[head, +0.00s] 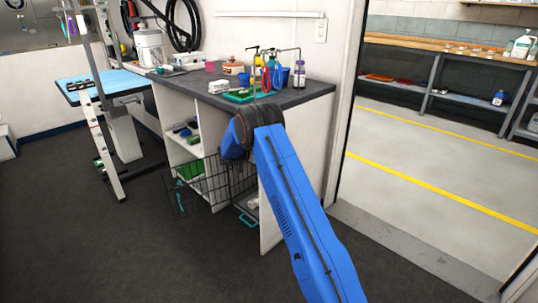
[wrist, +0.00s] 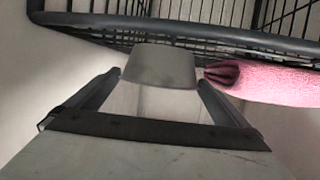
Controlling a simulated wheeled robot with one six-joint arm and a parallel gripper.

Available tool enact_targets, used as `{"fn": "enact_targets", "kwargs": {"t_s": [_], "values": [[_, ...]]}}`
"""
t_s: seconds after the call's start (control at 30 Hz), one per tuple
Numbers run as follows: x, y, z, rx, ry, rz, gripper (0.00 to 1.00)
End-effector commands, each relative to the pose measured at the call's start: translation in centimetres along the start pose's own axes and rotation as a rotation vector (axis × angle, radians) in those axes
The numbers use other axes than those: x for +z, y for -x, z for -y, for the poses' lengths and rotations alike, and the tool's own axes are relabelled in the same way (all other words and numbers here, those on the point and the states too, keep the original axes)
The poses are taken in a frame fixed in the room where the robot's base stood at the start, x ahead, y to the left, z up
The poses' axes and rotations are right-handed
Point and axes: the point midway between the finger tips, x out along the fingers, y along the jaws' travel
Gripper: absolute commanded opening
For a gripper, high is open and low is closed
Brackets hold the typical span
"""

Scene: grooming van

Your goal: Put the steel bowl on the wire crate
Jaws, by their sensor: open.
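In the wrist view, a black wire crate (wrist: 225,34) spans the top, its thick rim and thin bars just beyond my gripper (wrist: 160,82). The two fingers are apart. A smooth grey tapered shape (wrist: 158,66) shows between the fingertips, below the rim; I cannot tell whether it is the steel bowl. In the head view, black wire mesh (head: 181,198) shows low in front of the white shelf unit, partly behind my blue arm. My fingertips are hidden there behind my wrist. I cannot make out the steel bowl for certain in the head view.
A pink rolled cloth (wrist: 268,83) lies right of my fingers, by the crate. A dark counter (head: 305,92) holds a green tray (head: 240,96), bottles and small items. A blue-topped table (head: 75,95) stands left. The dark floor in front is clear.

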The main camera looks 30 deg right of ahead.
Motion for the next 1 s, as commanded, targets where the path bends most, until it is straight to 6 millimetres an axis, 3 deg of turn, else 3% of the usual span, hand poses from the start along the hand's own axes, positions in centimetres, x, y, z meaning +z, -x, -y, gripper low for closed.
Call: {"fn": "enact_targets", "kwargs": {"t_s": [0.17,0.63,0.8,1.0], "values": [[-0.2,1.5,0.1,-0.003,-0.001,0.001,1.00],[-0.1,10.0,0.0,-0.002,0.000,0.001,1.00],[-0.2,11.5,0.0,-0.001,0.000,-0.001,1.00],[-0.1,12.1,0.0,0.000,0.000,0.000,1.00]]}}
